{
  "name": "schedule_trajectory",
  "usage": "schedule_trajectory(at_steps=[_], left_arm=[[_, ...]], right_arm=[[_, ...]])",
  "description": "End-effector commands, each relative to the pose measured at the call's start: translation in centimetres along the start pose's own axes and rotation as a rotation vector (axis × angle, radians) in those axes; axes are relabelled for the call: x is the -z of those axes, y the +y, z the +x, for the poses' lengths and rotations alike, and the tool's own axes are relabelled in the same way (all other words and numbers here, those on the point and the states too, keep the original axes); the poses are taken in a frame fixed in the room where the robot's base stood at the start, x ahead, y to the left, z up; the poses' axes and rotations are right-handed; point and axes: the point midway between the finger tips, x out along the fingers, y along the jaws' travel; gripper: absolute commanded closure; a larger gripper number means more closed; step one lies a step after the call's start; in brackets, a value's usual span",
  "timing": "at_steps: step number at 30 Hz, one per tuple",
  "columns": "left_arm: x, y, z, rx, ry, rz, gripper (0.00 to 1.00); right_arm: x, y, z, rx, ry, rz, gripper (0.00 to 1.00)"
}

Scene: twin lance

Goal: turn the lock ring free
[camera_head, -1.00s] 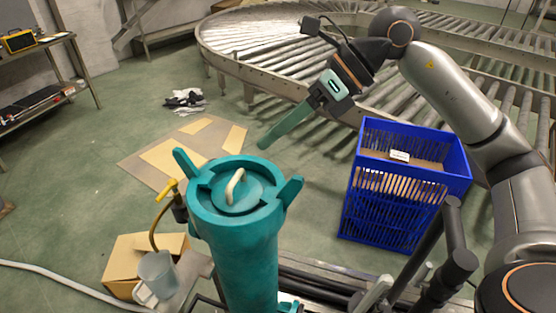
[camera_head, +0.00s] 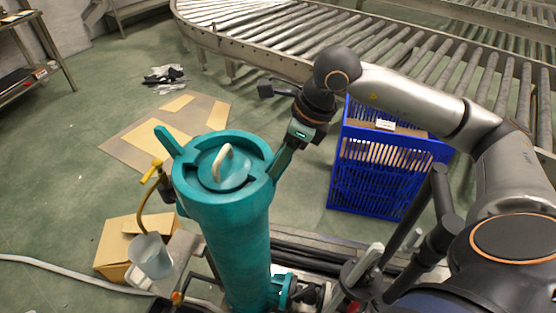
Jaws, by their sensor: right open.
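A tall teal cylinder (camera_head: 236,245) stands upright in front of me. Its teal lock ring (camera_head: 187,190) sits around the top, with one lug (camera_head: 166,142) sticking out at the upper left. A round lid with a cream handle (camera_head: 223,163) lies inside the ring. My right gripper (camera_head: 277,170) reaches down from the upper right to the ring's right side, where the other lug is. Its open fingers overlap that lug in the picture and largely hide it; I cannot tell whether they touch it. My left gripper is not in view.
A blue crate (camera_head: 385,160) stands right of the cylinder, behind my right arm. A roller conveyor (camera_head: 400,45) runs across the back. A yellow-handled valve (camera_head: 152,170), a grey jug (camera_head: 152,258) and a cardboard box (camera_head: 112,252) are at the left. Dark gloves (camera_head: 163,75) lie on the floor.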

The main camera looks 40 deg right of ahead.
Motion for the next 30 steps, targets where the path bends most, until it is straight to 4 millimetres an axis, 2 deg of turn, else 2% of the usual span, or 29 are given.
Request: schedule_trajectory(at_steps=[4, 13, 26, 30], left_arm=[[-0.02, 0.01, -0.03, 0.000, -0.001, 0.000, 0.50], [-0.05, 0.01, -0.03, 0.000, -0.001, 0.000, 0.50], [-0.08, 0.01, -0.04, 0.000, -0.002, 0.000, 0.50], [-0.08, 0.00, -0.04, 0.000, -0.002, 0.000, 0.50]], right_arm=[[0.02, 0.07, 1.13, -0.002, 0.001, -0.001, 0.53], [0.00, 0.03, 1.34, -0.001, 0.000, -0.001, 0.53], [0.00, 0.03, 1.30, -0.001, 0.000, -0.001, 1.00], [0.00, 0.05, 1.30, -0.001, 0.000, -0.001, 1.00]])
